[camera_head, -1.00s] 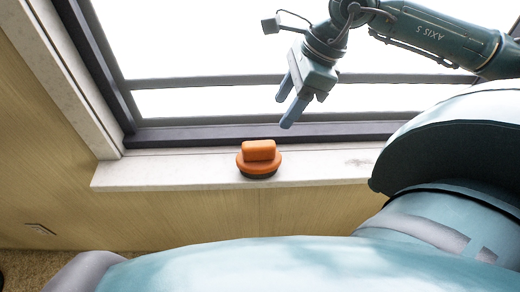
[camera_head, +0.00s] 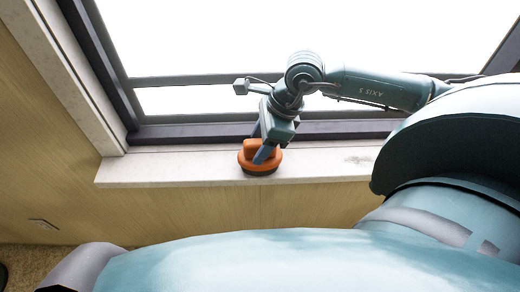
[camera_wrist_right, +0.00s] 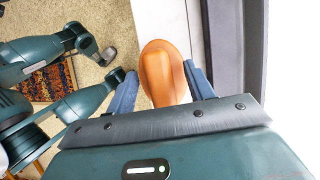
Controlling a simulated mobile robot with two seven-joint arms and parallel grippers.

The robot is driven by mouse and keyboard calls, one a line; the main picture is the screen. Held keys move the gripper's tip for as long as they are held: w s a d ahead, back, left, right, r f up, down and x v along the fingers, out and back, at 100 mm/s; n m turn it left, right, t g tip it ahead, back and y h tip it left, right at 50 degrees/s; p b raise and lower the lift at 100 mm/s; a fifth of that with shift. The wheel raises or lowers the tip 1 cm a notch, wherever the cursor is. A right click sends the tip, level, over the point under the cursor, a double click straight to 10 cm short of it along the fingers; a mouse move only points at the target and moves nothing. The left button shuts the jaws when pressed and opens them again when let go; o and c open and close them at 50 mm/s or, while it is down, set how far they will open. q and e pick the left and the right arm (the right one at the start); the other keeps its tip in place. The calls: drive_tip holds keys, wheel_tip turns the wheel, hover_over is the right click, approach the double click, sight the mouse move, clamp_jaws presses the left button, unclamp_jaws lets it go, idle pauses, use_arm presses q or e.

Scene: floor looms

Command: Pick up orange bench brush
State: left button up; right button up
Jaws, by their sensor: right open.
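The orange bench brush (camera_head: 248,158) sits on the white window sill, its raised grip on top and a dark base below. It also shows in the right wrist view (camera_wrist_right: 160,72), partly hidden by my gripper. My right gripper (camera_head: 260,155) is right over the brush in the head view, and its fingers cover part of it. In the right wrist view its two blue fingers (camera_wrist_right: 160,86) are open, one on either side of the brush's grip. Whether they touch it I cannot tell. My left gripper is not in the head view.
The white sill (camera_head: 325,166) is clear to both sides of the brush. The dark window frame (camera_head: 190,133) runs close behind it. A wood-panelled wall (camera_head: 200,215) drops below the sill. A patterned rug (camera_wrist_right: 50,85) lies on the carpet.

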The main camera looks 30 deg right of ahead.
clamp_jaws()
idle(0.6)
